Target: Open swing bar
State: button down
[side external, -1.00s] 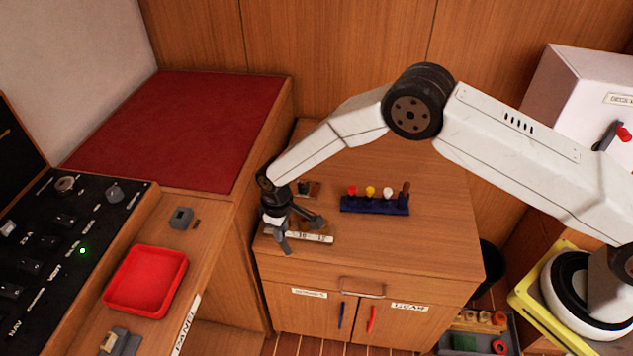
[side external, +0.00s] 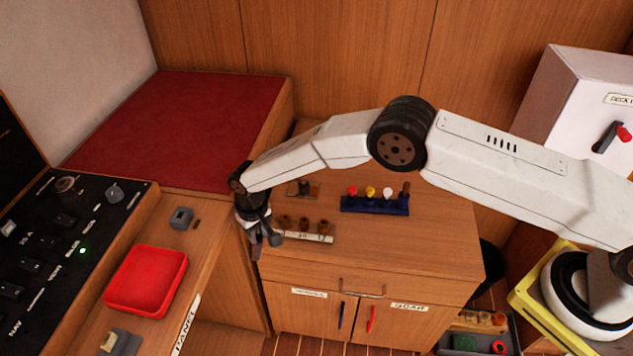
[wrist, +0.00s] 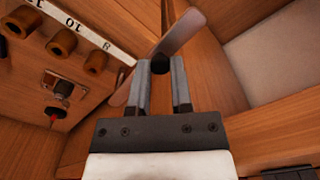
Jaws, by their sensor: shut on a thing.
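The swing bar (wrist: 184,33) is a flat metallic strip, seen slanting across the top of the wrist view. My gripper (wrist: 160,66) is shut on a dark round knob (wrist: 160,62) at the bar, which sits between the fingertips. In the side external view my gripper (side external: 264,236) is at the left front corner of the wooden cabinet top (side external: 420,245), left of a row of brown sockets (side external: 304,225) with a numbered white strip (side external: 308,237). The sockets stand uncovered. My gripper hides most of the bar in that view.
A blue rack (side external: 375,205) with coloured tops stands to the right on the cabinet. A small plate (side external: 303,188) lies behind the sockets. The red tray (side external: 146,280) and grey block (side external: 181,218) are on the panel ledge at left. A red-cushioned bench (side external: 190,125) is behind.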

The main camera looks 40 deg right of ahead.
aim_at(259, 236)
jog(key=c, duration=0.5)
grip_release()
jog(key=shift+r, duration=0.15)
jog(key=shift+r, duration=3.75)
jog(key=shift+d, duration=0.1)
